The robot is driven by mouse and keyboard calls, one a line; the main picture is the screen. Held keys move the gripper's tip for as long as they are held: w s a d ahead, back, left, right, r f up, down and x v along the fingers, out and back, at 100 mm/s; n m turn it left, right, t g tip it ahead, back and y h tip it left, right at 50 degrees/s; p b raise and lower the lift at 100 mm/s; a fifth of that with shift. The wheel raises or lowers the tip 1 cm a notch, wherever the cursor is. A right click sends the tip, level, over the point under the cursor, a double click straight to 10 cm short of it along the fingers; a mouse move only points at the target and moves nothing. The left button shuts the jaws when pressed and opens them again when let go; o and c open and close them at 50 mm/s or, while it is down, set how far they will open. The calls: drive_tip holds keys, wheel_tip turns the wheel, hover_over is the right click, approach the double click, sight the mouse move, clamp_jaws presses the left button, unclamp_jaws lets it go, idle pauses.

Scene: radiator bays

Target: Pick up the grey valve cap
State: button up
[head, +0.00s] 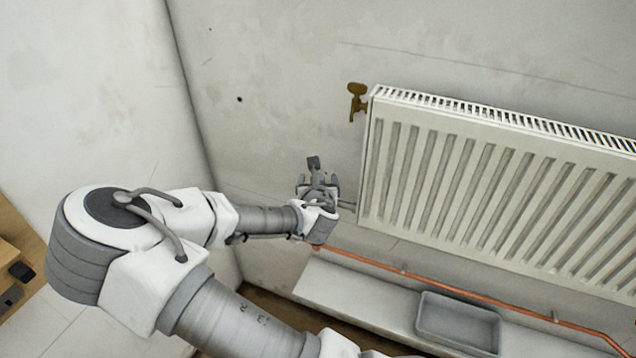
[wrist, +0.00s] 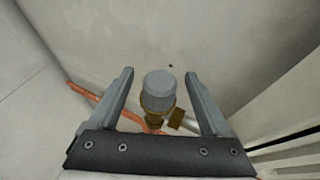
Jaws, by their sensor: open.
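The grey valve cap (wrist: 160,83) is a short, pale grey cylinder on top of a brass valve body (wrist: 157,101) in the wrist view. My gripper (wrist: 158,77) is open, with one finger to the left of the cap and one to the right. Gaps show between the cap and both fingers, and nothing is held. In the head view my gripper (head: 318,183) is near the lower left side of the radiator; I cannot make out the cap there.
A white radiator (head: 480,190) hangs on the wall to the right. A brass valve (head: 357,97) sticks out at its upper left corner. A copper pipe (head: 480,297) runs low along the wall. A grey tray (head: 458,322) sits on a pale ledge (head: 360,297).

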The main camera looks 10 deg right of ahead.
clamp_jaws()
idle(0.4)
drive_tip(key=shift+r, duration=0.1)
